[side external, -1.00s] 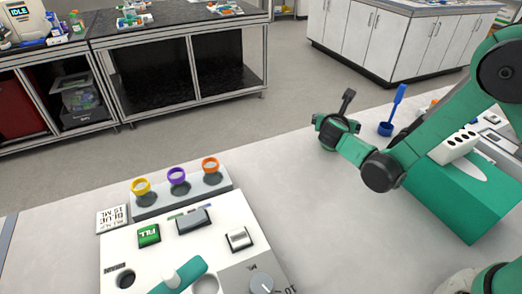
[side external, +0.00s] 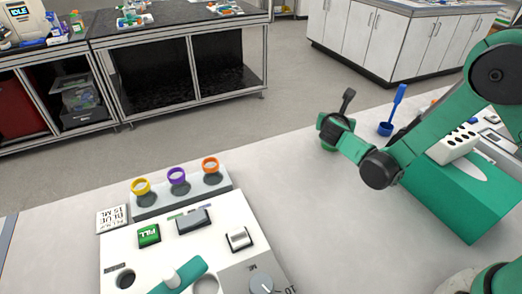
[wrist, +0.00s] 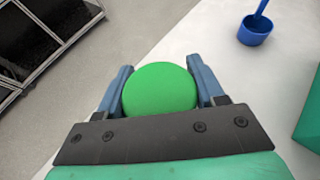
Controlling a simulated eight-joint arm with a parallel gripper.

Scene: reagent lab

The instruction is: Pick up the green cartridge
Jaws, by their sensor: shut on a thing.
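The green cartridge (wrist: 160,91) shows in the wrist view as a round, bright green top between the two blue-grey fingers of my gripper (wrist: 159,68). The fingers are shut on its sides. In the side view my gripper (side external: 334,130) is over the far edge of the white bench, right of centre. A little green of the cartridge (side external: 331,147) shows under it there; the rest is hidden by the gripper. I cannot tell how far its base is above the bench.
A blue cup with an upright handle (side external: 386,128) stands to the right, also in the wrist view (wrist: 254,33). A green box (side external: 462,202) is at right. A white control panel (side external: 215,245) with yellow, purple and orange rings stands at front left. The bench between is clear.

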